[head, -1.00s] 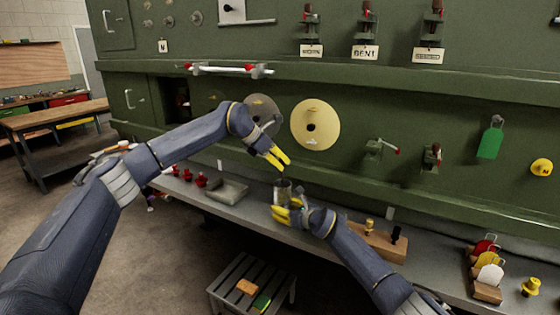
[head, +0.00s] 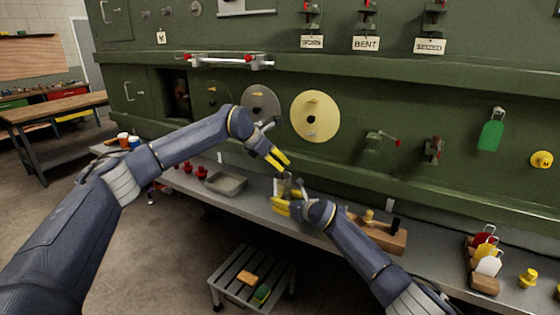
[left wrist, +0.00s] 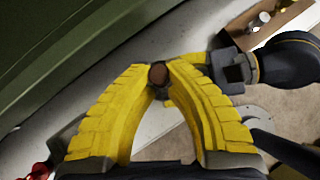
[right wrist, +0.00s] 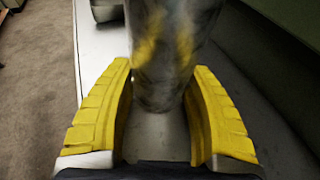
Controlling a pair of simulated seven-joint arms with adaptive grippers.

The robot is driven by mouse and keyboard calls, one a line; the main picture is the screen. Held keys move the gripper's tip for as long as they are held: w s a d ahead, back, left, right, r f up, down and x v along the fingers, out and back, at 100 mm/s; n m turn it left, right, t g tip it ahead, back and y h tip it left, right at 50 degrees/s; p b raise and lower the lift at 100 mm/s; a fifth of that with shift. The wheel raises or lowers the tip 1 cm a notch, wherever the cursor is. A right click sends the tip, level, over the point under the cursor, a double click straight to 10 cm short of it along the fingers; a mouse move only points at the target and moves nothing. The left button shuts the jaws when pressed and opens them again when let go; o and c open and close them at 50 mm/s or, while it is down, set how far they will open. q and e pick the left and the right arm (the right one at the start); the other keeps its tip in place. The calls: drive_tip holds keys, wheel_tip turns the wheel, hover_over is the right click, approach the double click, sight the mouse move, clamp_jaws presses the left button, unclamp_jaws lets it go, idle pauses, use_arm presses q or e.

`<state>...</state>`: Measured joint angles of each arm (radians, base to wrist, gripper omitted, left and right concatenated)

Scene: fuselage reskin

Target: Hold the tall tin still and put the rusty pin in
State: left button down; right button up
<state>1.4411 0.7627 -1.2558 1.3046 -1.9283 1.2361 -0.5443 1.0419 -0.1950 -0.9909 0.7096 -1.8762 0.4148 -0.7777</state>
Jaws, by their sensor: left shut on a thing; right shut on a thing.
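The tall tin (head: 281,187) is a grey metal cylinder standing upright at the shelf's front part. My right gripper (head: 286,205) is shut around its side; in the right wrist view the tin (right wrist: 165,60) sits between both yellow fingers. My left gripper (head: 281,161) is shut just above the tin's mouth. In the left wrist view the round brown end of the rusty pin (left wrist: 158,73) shows between its fingertips. The pin's lower part is hidden, so I cannot tell whether it is inside the tin.
A grey tray (head: 226,183) and red knobs (head: 188,168) lie left of the tin on the shelf. A wooden block (head: 385,238) with fittings stands right. The green panel (head: 350,170) with discs rises behind. A slatted stool (head: 250,276) stands below.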

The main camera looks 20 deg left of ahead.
use_arm(q)
drive_tip(key=shift+f, duration=0.3)
use_arm(e)
drive_tip(key=shift+f, duration=0.1)
use_arm(q)
drive_tip(key=c, duration=1.3)
unclamp_jaws()
drive_tip(key=shift+c, duration=0.2)
drive_tip(key=shift+r, duration=0.15)
drive_tip(key=shift+r, duration=3.85)
